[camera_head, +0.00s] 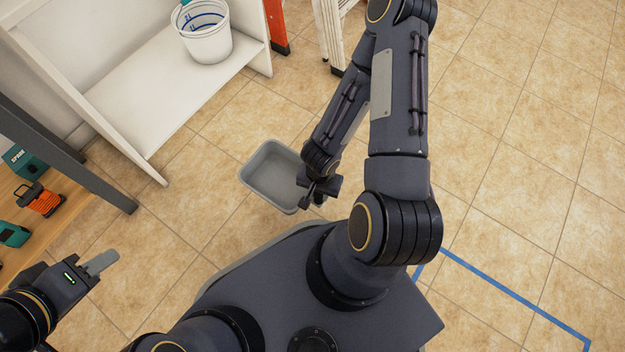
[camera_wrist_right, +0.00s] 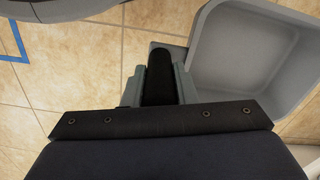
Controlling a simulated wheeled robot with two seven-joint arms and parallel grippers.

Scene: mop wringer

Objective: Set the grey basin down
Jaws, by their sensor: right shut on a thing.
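The grey basin (camera_head: 268,174) is an open rectangular tub, upright and seemingly empty, in front of my base in the head view. It also shows at the upper right of the right wrist view (camera_wrist_right: 250,58). My right gripper (camera_head: 314,195) is at the basin's right side. In the right wrist view its fingers (camera_wrist_right: 160,75) are shut on a dark, grip-like part beside the basin wall. Whether the basin's underside touches the floor cannot be told. My left gripper (camera_head: 102,263) is at the lower left, away from the basin; the gap between its fingers cannot be made out.
A white shelf (camera_head: 150,95) with a white bucket (camera_head: 208,38) stands at the upper left. A wooden bench (camera_head: 60,215) with tools is at the left. Tiled floor is clear around the basin. Blue tape (camera_head: 500,290) marks the floor at the lower right.

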